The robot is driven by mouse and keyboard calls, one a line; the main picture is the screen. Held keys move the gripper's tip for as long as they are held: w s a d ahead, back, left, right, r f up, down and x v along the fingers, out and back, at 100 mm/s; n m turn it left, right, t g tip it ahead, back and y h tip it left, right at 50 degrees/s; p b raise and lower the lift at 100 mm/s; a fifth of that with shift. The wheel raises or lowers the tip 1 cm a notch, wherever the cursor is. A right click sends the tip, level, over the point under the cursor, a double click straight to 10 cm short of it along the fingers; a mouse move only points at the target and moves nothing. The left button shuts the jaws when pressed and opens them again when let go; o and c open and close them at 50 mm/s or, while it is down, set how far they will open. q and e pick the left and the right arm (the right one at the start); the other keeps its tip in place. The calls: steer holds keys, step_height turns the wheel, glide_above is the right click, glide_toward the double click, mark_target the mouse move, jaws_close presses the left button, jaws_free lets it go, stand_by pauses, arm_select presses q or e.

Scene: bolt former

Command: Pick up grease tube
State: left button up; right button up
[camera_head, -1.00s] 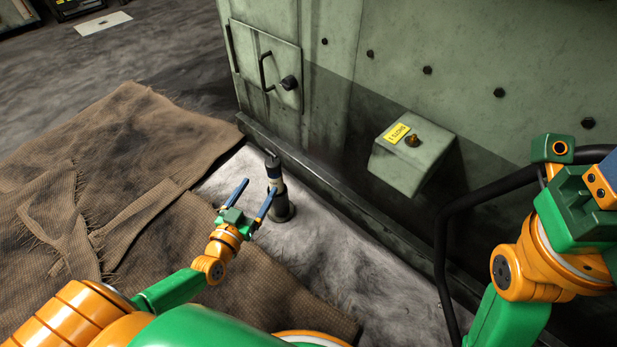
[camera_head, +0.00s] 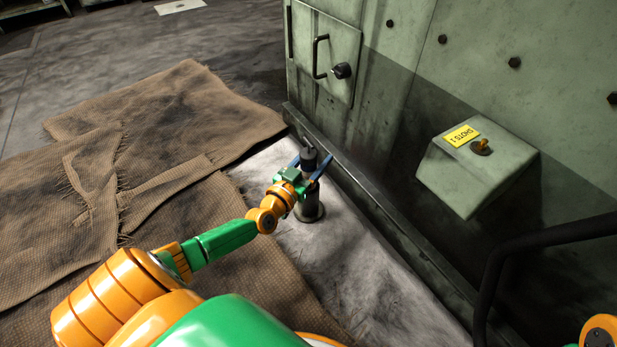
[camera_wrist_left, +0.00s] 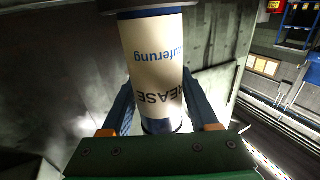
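The grease tube (camera_head: 309,161) stands upright at the foot of the green machine, its dark top showing between my left fingers. Its lower part sits in a round dark metal holder (camera_head: 310,209) on the floor. In the left wrist view the tube (camera_wrist_left: 153,62) is cream with blue bands and lettering, upside down in the picture. My left gripper (camera_head: 312,158) is open around the tube, with one blue finger on each side. Its fingertips are partly hidden behind the tube in the left wrist view. My right gripper is out of view.
The green machine (camera_head: 390,130) rises close behind the tube, with a handled door and a sloped box (camera_head: 475,170) with a yellow label. Brown sacking (camera_head: 160,130) covers the floor at left. A dark curved rail (camera_head: 545,238) is at right.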

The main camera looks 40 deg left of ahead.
arm_select(q)
jaws_close()
stand_by(1.1)
